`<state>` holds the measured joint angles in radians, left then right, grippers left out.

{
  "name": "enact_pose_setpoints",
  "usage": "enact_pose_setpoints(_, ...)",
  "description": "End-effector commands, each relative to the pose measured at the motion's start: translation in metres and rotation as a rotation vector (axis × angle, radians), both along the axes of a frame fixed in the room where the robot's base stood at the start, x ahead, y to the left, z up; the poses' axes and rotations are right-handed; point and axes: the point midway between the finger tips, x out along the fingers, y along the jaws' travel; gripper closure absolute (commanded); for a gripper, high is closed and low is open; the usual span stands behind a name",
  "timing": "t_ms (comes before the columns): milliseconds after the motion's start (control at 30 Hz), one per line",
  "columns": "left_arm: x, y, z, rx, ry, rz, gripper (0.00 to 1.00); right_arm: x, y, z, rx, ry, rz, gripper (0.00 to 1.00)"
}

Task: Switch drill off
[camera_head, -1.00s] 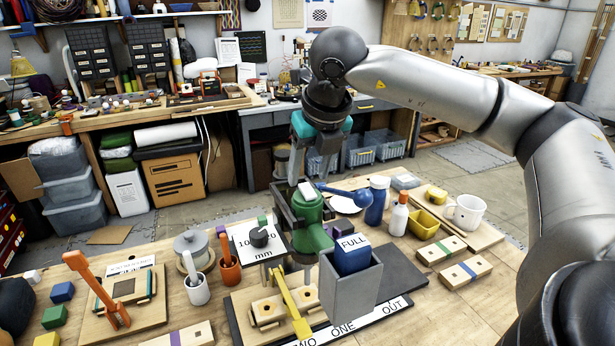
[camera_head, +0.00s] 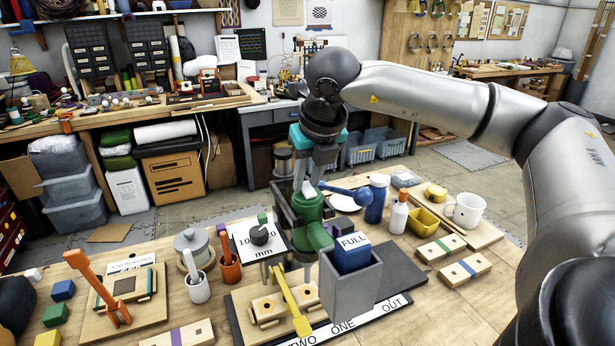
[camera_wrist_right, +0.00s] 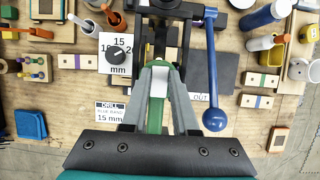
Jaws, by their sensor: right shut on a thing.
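The drill is a green bench drill press (camera_head: 312,208) standing on a black base, with a blue ball-ended lever (camera_head: 345,190) on its right side. A small white block, seemingly its switch (camera_head: 309,188), sits on top of the green housing. My right gripper (camera_head: 309,178) points down at the top of the drill. In the right wrist view the fingers (camera_wrist_right: 160,72) converge on the white piece (camera_wrist_right: 159,64) above the green body (camera_wrist_right: 155,115). The switch's on or off position cannot be read. My left gripper is not in view.
A grey bin with a blue FULL block (camera_head: 352,254) stands before the drill. A yellow lever (camera_head: 291,300) lies left of it. A dial board (camera_head: 243,240) and cups are to the left; bottles (camera_head: 398,214) and a mug (camera_head: 466,210) are to the right.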

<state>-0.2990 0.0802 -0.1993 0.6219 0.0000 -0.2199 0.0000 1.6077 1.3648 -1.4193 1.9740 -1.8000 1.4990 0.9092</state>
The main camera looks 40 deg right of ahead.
Motion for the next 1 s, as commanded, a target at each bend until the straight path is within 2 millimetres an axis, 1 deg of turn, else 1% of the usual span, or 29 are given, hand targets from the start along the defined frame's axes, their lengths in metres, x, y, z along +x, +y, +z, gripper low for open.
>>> enact_pose_setpoints(33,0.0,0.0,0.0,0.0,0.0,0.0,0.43,0.0,0.0,0.0,0.0,0.0,0.0,0.94)
enact_pose_setpoints(100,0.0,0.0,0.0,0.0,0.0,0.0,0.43,0.0,0.0,0.0,0.0,0.0,0.0,1.0)
enact_pose_setpoints(467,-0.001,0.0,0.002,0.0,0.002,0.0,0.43,0.0,0.0,0.001,0.002,0.009,0.0,1.0)
enact_pose_setpoints(567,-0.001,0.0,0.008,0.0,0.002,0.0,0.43,0.002,-0.001,0.002,0.011,0.045,-0.003,1.0)
enact_pose_setpoints(1000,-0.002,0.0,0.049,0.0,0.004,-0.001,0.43,0.01,-0.003,0.003,0.091,0.29,-0.002,1.0)
